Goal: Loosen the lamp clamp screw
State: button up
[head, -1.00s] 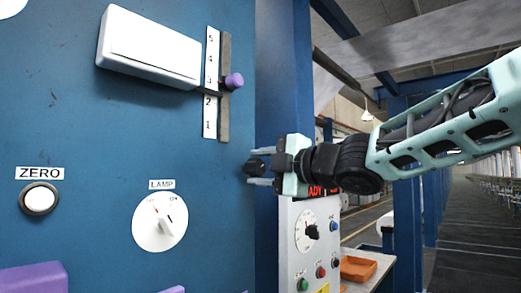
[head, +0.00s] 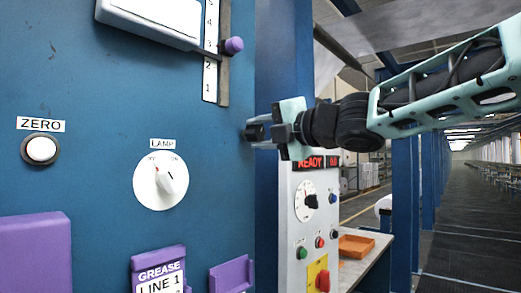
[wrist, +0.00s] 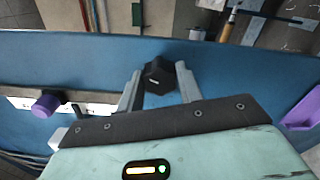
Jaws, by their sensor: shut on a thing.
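A dark, faceted clamp screw knob (head: 253,132) sticks out from the blue panel near its right edge. In the wrist view the black knob (wrist: 157,76) sits between the two grey fingers. My gripper (head: 262,133) reaches in from the right and is shut on this knob; the fingers also show in the wrist view (wrist: 159,88). The knob's far side and its thread are hidden. The white LAMP dial (head: 160,182) is on the panel to the left and below, its pointer knob tilted to the upper left.
Above is a scale with a purple slider knob (head: 234,46) and a white box (head: 150,20). The ZERO button (head: 41,150) is at left. Purple holders (head: 158,255) project low on the panel. A grey control box (head: 308,215) stands behind, below my gripper. Free room lies right.

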jog(key=n+b, duration=0.1)
jog(key=n, duration=0.2)
jog(key=shift+f+n+b, duration=0.3)
jog(key=shift+n+b, duration=0.1)
jog(key=o, duration=1)
jog(key=shift+r+p, duration=0.25)
jog(key=shift+p, duration=0.1)
jog(key=shift+b+v, duration=0.45)
jog(key=shift+v, duration=3.1)
